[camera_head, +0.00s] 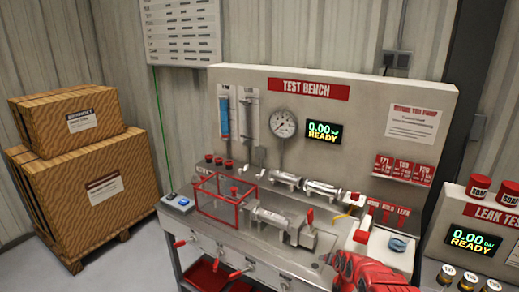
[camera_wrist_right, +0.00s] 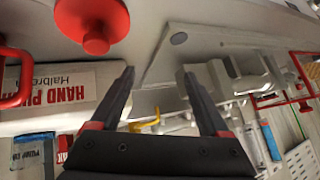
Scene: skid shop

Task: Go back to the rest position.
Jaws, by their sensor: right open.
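My right gripper (camera_wrist_right: 158,80) shows in the right wrist view with two dark fingers spread apart and nothing held between them. A red part of my right arm (camera_head: 372,272) comes in at the bottom of the head view, over the front right of the test bench (camera_head: 350,90). A hand pump label (camera_wrist_right: 70,92) and a red knob (camera_wrist_right: 95,22) lie beside the left finger in the wrist view. Metal fittings (camera_wrist_right: 215,80) appear beyond the right finger. My left gripper is in neither view.
A red-framed guard (camera_head: 222,198) and metal cylinders (camera_head: 275,215) stand on the bench. Red-handled valves line its front. A leak test unit (camera_head: 470,240) stands at right. Stacked boxes (camera_head: 75,150) sit on a pallet at left. Open floor shows between boxes and bench.

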